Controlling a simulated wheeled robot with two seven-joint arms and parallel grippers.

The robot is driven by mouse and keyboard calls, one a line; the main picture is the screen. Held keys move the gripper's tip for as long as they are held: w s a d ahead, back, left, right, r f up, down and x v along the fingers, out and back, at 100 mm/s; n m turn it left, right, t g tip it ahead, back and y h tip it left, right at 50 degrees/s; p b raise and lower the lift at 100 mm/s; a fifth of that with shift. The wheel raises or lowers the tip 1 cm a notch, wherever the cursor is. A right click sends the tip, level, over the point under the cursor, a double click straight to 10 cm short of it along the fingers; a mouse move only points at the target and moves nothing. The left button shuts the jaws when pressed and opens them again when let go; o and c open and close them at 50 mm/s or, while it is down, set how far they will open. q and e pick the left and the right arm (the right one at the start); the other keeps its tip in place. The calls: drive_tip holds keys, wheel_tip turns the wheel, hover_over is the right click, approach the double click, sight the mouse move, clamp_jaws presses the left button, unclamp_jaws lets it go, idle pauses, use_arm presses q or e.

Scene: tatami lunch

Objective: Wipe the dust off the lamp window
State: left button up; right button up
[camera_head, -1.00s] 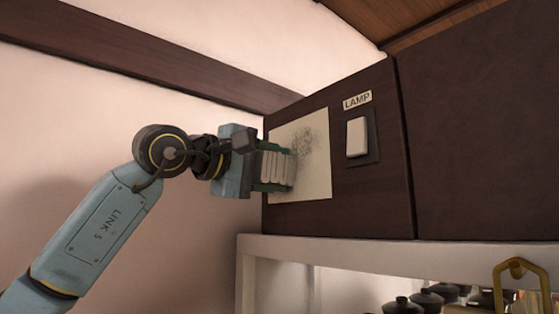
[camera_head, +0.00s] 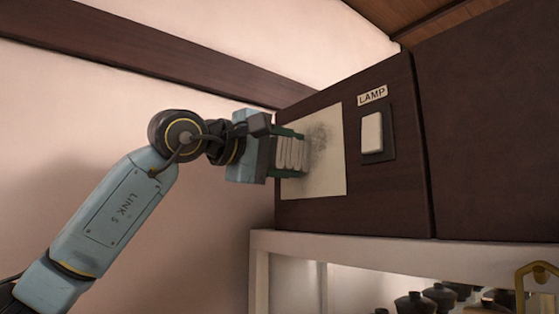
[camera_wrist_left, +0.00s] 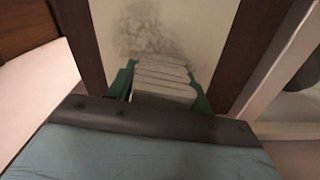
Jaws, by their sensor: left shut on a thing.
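The lamp window (camera_head: 330,180) is a pale cream panel on the dark cabinet front. A grey dust smudge (camera_head: 321,140) lies on it, right of my gripper; it also shows in the left wrist view (camera_wrist_left: 150,38), beyond the fingers. My left gripper (camera_head: 292,154) is shut on a white folded cloth (camera_head: 289,153), held between green fingers. The cloth (camera_wrist_left: 165,77) is at the panel's left part in the head view; I cannot tell whether it touches the surface. My right gripper is not in view.
A white switch (camera_head: 372,132) under a LAMP label (camera_head: 372,95) sits right of the panel. A white shelf edge (camera_head: 400,247) runs below the cabinet, with dark lidded pots (camera_head: 414,302) under it. A brass-coloured handle (camera_head: 537,270) stands at lower right.

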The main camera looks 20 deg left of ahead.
sight(317, 143)
use_arm(q)
drive_tip(key=shift+s+d+b, duration=0.45)
drive_tip(key=shift+s+d, duration=0.45)
drive_tip(key=shift+d, duration=0.25)
drive_tip(key=shift+s+d+b, duration=0.4)
drive_tip(key=shift+s+d, duration=0.45)
drive_tip(key=shift+d, duration=0.25)
drive_tip(key=shift+s+d+b, duration=0.45)
drive_tip(key=shift+s+d, duration=0.45)
drive_tip(key=shift+d, duration=0.25)
drive_tip(key=shift+r+p, duration=0.95)
drive_tip(key=shift+r, duration=0.05)
drive_tip(key=shift+w+a+p, duration=0.45)
drive_tip(key=shift+w+a, duration=0.4)
drive_tip(key=shift+a, duration=0.2)
drive_tip(key=shift+w+a+p, duration=0.4)
drive_tip(key=shift+w+a, duration=0.4)
drive_tip(key=shift+a, duration=0.2)
drive_tip(key=shift+w+a+f, duration=0.1)
drive_tip(key=shift+w+a, duration=0.8)
drive_tip(key=shift+a, duration=0.3)
drive_tip(key=shift+w+a, duration=0.9)
drive_tip(key=shift+a, duration=0.25)
drive_tip(key=shift+s, duration=0.1)
drive_tip(key=shift+b+v, duration=0.95)
drive_tip(key=shift+v, duration=2)
drive_tip(key=shift+a, duration=0.1)
